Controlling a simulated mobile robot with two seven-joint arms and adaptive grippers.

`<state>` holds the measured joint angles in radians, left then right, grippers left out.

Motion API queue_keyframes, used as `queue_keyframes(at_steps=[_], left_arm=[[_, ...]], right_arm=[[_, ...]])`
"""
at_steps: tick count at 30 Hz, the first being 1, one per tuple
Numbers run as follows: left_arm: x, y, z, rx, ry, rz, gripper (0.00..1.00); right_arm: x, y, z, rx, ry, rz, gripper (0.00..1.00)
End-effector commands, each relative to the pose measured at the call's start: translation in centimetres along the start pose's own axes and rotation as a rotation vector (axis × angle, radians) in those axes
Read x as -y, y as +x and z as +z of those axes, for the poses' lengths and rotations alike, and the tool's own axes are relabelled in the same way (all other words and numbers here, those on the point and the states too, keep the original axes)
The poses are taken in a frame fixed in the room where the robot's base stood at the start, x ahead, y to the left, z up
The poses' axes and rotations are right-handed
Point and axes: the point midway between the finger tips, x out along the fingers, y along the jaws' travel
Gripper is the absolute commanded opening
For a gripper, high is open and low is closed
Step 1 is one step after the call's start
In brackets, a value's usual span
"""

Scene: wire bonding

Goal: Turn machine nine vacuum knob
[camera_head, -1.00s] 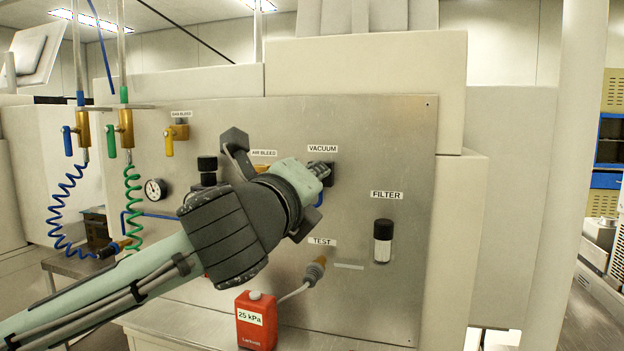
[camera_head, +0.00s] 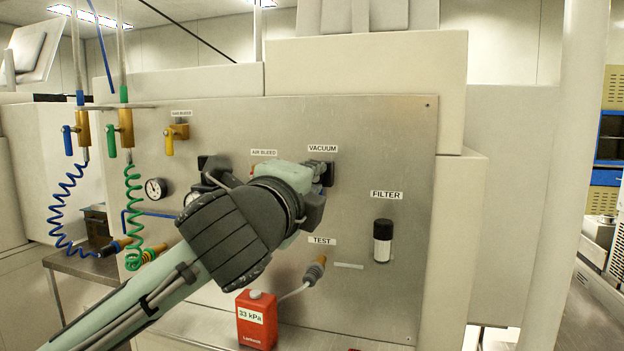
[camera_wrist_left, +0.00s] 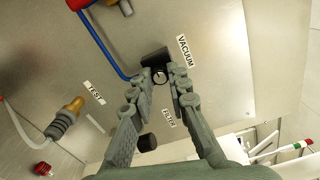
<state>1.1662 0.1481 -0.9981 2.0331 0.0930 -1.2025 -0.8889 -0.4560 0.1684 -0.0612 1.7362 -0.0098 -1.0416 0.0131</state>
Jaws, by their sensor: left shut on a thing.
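The black vacuum knob (camera_wrist_left: 155,60) sits on the metal panel under the VACUUM label, which shows in the head view (camera_head: 322,148) and the left wrist view. In the wrist view the knob lies between the fingertips of my left gripper (camera_wrist_left: 161,80), which is shut on it. In the head view my left gripper (camera_head: 321,172) reaches the panel just below the VACUUM label, and its fingers cover most of the knob. My right gripper is not in view.
A black-topped filter (camera_head: 383,240) and a brass test fitting (camera_head: 315,270) stick out from the panel below the knob. A yellow-handled bleed valve (camera_head: 175,135) and a round dial (camera_head: 156,190) are at left. Blue and green coiled hoses hang further left.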

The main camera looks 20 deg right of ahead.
Motion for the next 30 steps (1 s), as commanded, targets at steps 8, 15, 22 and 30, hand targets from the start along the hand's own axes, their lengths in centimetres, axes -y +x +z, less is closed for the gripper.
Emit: queue_keyframes(at_steps=[8, 15, 22, 30], left_arm=[[0.0, 0.0, 0.0, 0.001, 0.0, 0.0, 0.0], [0.0, 0.0, 0.0, 0.0, 0.0, 0.0, 0.37], [0.0, -0.1, 0.0, 0.0, 0.001, 0.0, 0.37], [0.0, -3.4, 0.0, -0.001, 0.001, -0.002, 0.37]], right_arm=[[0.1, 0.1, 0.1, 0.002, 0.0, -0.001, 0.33], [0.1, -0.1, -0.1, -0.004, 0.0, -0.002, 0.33], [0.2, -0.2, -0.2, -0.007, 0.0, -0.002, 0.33], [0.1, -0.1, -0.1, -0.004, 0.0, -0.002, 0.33]])
